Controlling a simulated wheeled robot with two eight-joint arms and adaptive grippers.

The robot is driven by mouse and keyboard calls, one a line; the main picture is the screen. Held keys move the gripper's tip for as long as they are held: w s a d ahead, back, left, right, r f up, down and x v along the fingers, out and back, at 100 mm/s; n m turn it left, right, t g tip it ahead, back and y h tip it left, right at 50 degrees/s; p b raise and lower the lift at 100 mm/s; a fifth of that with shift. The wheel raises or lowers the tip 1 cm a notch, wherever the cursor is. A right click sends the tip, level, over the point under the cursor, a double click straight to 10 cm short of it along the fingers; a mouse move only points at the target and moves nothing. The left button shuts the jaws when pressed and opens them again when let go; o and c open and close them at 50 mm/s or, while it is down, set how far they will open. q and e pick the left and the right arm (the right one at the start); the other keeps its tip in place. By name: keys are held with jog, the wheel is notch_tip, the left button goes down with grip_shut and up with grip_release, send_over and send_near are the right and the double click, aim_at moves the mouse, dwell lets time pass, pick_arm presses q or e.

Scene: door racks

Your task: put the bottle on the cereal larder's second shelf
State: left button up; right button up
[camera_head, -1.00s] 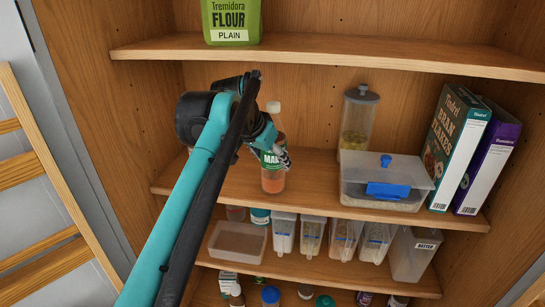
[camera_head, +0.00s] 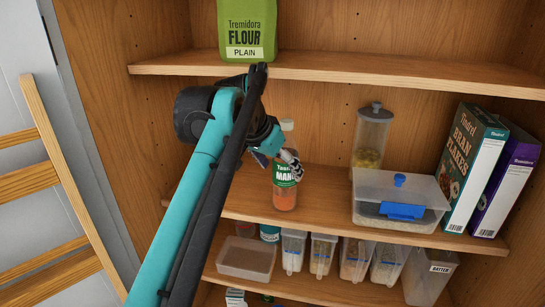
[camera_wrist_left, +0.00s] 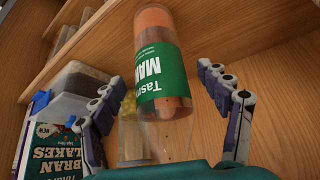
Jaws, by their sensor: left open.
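The bottle (camera_head: 285,196) has a green label, orange contents and a pale cap. It stands upright on the larder shelf (camera_head: 325,189) that also bears the cereal boxes, near its left part. In the left wrist view the bottle (camera_wrist_left: 161,72) lies between the two spread fingers, with visible gaps on both sides. The cap is out of sight there. My right gripper is not in view.
A lidded clear box (camera_head: 395,215), a tall jar (camera_head: 371,140) and two cereal boxes (camera_head: 474,165) stand to the right. A flour bag (camera_head: 247,28) is on the shelf above. Clear bins (camera_head: 325,254) fill the shelf below. A wooden ladder-like frame (camera_head: 60,170) stands left.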

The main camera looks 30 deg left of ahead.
pick_arm(q)
jog(key=d+v, duration=0.1)
jog(key=v, duration=0.7)
jog(key=s+d+f, duration=0.3)
jog(key=s+f, duration=0.1)
jog(key=f, duration=0.8)
jog(key=s+d+f+n, duration=0.1)
jog(key=s+d+f, duration=0.2)
jog(key=f, duration=0.8)
jog(key=s+d+f+y, duration=0.1)
jog(key=s+d+f, duration=0.2)
jog(key=s+f, duration=0.4)
notch_tip(320, 180, down, 6)
jog(key=shift+r+n+t, duration=0.2)
jog(key=shift+n+t, duration=0.1)
jog(key=shift+n, duration=0.1)
jog(key=shift+s+d, duration=0.1)
jog(key=shift+d, duration=0.05)
